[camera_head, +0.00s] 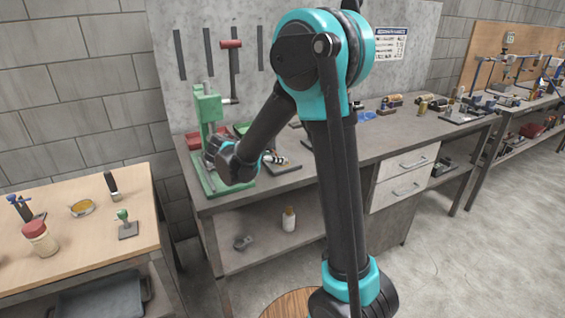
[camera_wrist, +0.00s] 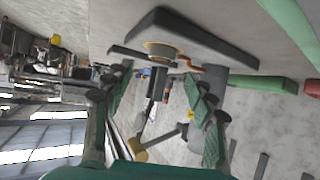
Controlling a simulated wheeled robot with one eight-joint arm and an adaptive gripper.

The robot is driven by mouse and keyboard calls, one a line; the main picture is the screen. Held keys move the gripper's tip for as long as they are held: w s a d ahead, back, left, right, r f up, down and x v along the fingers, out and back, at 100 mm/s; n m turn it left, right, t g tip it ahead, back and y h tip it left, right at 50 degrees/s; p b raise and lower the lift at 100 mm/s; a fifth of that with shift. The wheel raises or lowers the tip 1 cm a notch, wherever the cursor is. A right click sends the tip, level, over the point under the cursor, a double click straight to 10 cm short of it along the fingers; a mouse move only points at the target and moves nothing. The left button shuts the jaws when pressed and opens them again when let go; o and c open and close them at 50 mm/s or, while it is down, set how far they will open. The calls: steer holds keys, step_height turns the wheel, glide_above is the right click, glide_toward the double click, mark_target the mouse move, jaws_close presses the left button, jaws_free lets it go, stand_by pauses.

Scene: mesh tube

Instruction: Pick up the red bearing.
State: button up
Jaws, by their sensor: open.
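I cannot pick out the red bearing with certainty in either view. In the wrist view, a small orange-red piece (camera_wrist: 188,63) shows beside a brass-coloured ring (camera_wrist: 161,50) at a dark plate (camera_wrist: 205,42); I cannot tell whether it is the bearing. My gripper (camera_wrist: 158,88) is open in the wrist view, its green-padded fingers apart with nothing held between them. The dark plate lies beyond the fingertips.
A hammer (camera_head: 232,62) hangs on the wall panel. A wooden table (camera_head: 75,235) stands at left. The floor at right is clear.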

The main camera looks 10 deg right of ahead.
steer(key=shift+x, duration=2.65)
steer(key=shift+a+f, duration=0.1)
steer(key=shift+a, duration=0.05)
jaws_close()
